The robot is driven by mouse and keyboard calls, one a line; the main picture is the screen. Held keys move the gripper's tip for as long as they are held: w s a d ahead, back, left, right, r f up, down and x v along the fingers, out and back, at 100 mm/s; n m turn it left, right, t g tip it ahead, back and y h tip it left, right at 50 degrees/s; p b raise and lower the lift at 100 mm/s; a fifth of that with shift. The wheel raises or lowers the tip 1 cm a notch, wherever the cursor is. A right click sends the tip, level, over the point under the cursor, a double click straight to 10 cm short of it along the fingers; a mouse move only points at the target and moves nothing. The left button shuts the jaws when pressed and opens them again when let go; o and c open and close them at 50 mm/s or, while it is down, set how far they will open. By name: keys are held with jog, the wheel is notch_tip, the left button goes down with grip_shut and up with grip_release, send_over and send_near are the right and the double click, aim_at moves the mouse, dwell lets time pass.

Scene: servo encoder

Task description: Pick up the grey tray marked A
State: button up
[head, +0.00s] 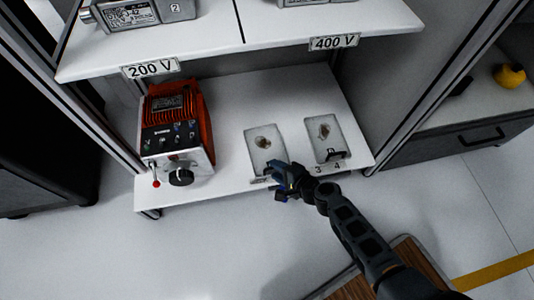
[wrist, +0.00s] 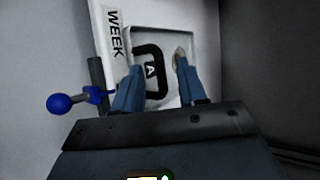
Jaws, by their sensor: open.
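Two grey trays lie on the lower shelf in the head view. My gripper (head: 284,177) is at the front edge of the left tray (head: 258,157) and covers part of it. In the wrist view a pale grey tray (wrist: 179,38) has a black handle (wrist: 163,53) with a white A mark. My gripper (wrist: 158,70) is open, its two blue fingers apart with the handle between them. I cannot tell whether the fingers touch it. The letter on the right tray (head: 322,146) is too small to read.
A red and grey power unit (head: 177,130) with knobs stands left on the same shelf. The upper shelf, labelled 200 V (head: 150,68) and 400 V (head: 334,42), overhangs the back. Cabinet posts flank the shelf. Bare shelf lies between the unit and left tray.

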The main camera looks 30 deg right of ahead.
jog(key=shift+x, duration=0.85)
grip_shut()
dwell(0.8)
